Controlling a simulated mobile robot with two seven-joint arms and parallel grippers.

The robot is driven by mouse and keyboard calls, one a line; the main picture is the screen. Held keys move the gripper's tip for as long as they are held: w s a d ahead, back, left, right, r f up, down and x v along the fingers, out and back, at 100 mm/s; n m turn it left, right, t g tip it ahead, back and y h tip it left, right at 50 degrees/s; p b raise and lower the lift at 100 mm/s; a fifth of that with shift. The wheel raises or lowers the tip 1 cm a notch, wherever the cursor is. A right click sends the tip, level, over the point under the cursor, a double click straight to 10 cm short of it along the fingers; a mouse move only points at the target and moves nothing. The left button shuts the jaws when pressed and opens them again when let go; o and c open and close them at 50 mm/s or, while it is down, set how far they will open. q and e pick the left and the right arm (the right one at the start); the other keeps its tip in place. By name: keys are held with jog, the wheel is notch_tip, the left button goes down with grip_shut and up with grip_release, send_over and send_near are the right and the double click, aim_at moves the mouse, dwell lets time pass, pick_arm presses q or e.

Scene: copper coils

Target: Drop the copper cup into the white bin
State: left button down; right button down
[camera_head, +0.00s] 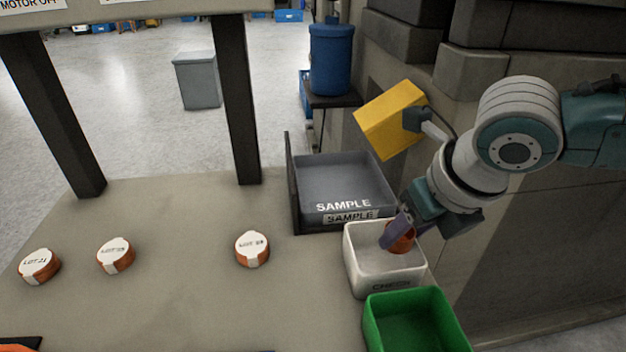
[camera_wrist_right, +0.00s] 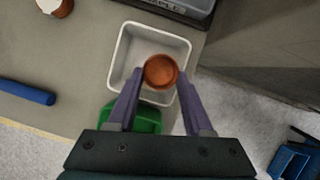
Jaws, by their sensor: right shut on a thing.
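The copper cup (camera_wrist_right: 160,71) is held between the two purple fingers of my right gripper (camera_wrist_right: 160,82). In the head view the cup (camera_head: 401,240) is partly covered by a finger of the right gripper (camera_head: 397,232). The white bin (camera_head: 371,270) carries a "CHECK" label on its front. The cup is over the right part of the bin's opening; in the right wrist view it overlaps the bin (camera_wrist_right: 119,61) near its right side. How high the cup is above the bin floor is hard to tell. My left gripper is not in view.
A grey "SAMPLE" tray (camera_head: 345,180) stands behind the white bin. A green bin (camera_head: 415,320) stands in front of it. Three copper coils with white labelled tops (camera_head: 252,249) lie on the table to the left. A wall (camera_head: 540,240) is on the right.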

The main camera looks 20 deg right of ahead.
jog(key=shift+c, duration=1.1)
grip_release()
jog(key=p+v, duration=0.4)
jog(key=v, duration=0.6)
